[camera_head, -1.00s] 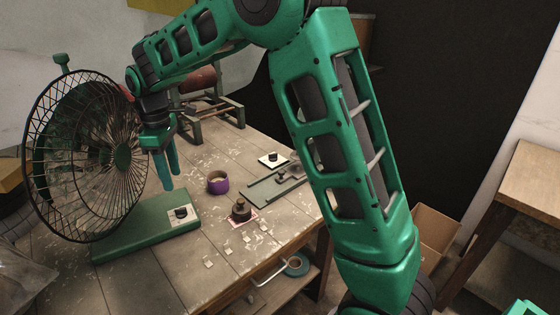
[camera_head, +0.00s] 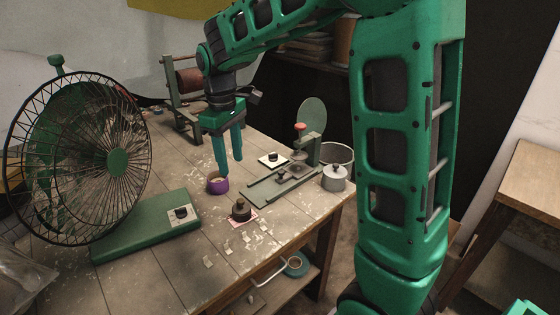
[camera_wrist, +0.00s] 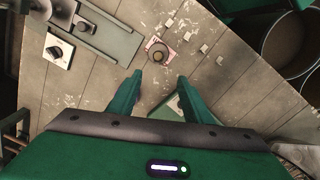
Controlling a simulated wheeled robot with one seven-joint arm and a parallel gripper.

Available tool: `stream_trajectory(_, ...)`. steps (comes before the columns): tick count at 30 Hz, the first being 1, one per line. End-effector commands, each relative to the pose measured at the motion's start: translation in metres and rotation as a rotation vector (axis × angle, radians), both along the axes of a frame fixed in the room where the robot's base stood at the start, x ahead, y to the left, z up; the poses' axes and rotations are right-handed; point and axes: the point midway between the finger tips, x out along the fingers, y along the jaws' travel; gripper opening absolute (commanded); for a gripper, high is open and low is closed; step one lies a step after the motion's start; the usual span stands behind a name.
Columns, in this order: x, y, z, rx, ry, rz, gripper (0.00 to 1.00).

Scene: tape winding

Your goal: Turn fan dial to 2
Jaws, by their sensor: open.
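The green fan (camera_head: 115,160) with a black wire cage stands at the left of the table on a green base (camera_head: 150,222). Its dial (camera_head: 181,212) is a dark knob on a pale plate at the base's right end. I cannot read its setting. My gripper (camera_head: 232,166) is open and empty, pointing down above the table beside the purple-rimmed roll (camera_head: 218,185), up and right of the dial. In the wrist view my gripper's fingers (camera_wrist: 160,82) are apart with nothing between them.
A dark weight-like knob (camera_head: 241,208) stands on a pink-edged plate. A second dial (camera_head: 272,158) on a white plate lies behind a grey-green slide fixture (camera_head: 285,182). A metal pot (camera_head: 334,178) stands at the right edge. A wooden winder (camera_head: 190,80) is at the back.

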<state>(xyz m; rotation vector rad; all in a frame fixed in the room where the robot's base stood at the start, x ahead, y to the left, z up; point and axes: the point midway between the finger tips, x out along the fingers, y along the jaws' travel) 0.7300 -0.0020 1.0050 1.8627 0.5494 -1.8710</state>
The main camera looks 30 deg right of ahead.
Motion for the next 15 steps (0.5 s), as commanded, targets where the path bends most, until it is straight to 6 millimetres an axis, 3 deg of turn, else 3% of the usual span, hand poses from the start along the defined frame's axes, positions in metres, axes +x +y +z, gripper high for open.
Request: stream_trajectory(15, -0.059, -0.067, 0.010, -0.006, -0.007, -0.258, 0.45)
